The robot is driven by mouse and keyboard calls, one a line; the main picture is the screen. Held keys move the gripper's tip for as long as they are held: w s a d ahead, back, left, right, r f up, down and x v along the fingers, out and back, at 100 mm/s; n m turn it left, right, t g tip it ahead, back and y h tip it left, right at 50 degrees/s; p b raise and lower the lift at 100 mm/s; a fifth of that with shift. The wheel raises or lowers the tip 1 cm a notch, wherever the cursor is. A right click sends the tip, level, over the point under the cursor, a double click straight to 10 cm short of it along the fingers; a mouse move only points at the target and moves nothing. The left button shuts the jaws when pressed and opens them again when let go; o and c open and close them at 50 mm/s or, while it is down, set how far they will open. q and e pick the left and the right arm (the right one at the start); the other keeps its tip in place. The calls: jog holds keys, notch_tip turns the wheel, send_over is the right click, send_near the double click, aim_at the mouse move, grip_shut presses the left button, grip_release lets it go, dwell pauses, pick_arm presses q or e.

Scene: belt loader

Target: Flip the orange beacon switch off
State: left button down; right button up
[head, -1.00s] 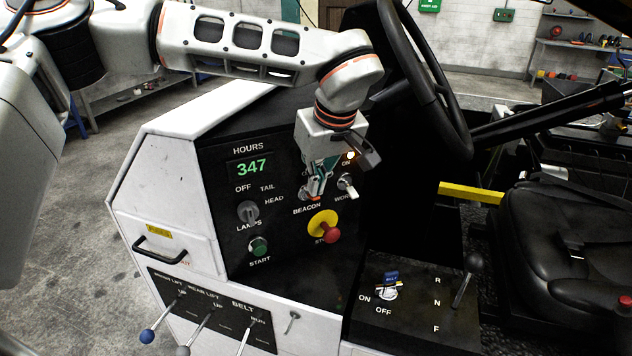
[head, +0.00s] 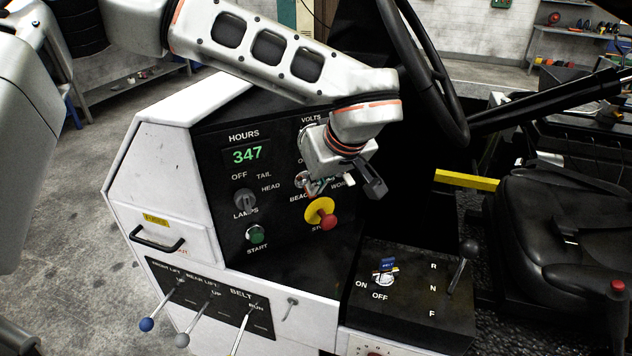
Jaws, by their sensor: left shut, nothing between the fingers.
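The dark control panel (head: 285,235) carries a BEACON label (head: 299,198), partly covered by my left gripper. The beacon switch is largely hidden behind the fingers, so I cannot tell its position. My left gripper (head: 318,186) is shut and empty, its fingertips in front of the panel just above the BEACON label. I cannot tell whether they touch the switch. The WORK switch beside it is also mostly covered. My right gripper is not in view.
The yellow-backed red stop button (head: 321,213) sits just below the fingers. The lamps knob (head: 245,200) and green start button (head: 256,234) are to the left. The steering wheel (head: 432,80) rises close to the right of my arm. Lift levers (head: 180,310) stand at lower left.

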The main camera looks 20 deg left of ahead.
pick_arm(q)
jog(key=shift+r, duration=0.1)
jog(key=shift+r+p, duration=0.75)
jog(key=shift+p, duration=0.05)
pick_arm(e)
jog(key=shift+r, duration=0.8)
